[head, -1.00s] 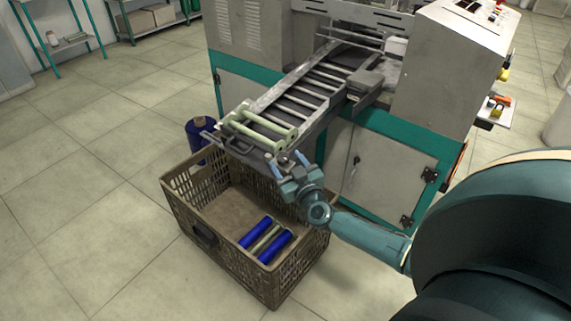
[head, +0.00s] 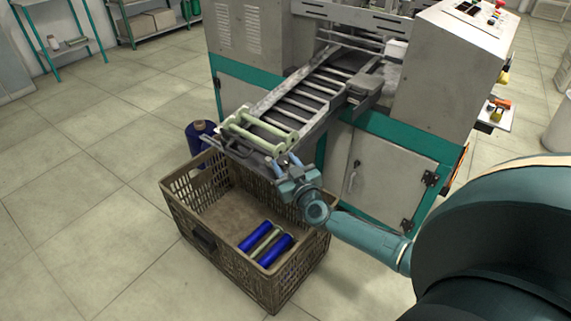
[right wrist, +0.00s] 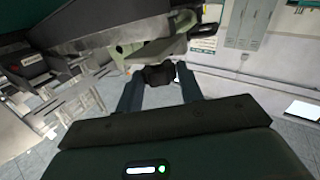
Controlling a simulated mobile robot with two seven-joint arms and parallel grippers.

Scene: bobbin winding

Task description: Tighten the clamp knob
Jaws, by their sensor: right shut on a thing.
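My right gripper (head: 287,165) is at the lower end of the sloping roller chute, just above the crate's back right corner. In the right wrist view its two fingers (right wrist: 158,88) are shut on a dark, rounded knob (right wrist: 158,75), which sits under the grey edge of the chute. I take this to be the clamp knob. In the head view the knob is hidden by the fingers. The chute (head: 285,97) carries pale green bobbin tubes (head: 258,135) at its lower end. My left gripper is not in view.
A brown plastic crate (head: 205,242) stands on the floor below the chute, holding blue and pale green bobbins (head: 262,240). A blue spool (head: 198,130) stands behind it. The machine cabinet (head: 385,172) closes off the right. The floor at the left is clear.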

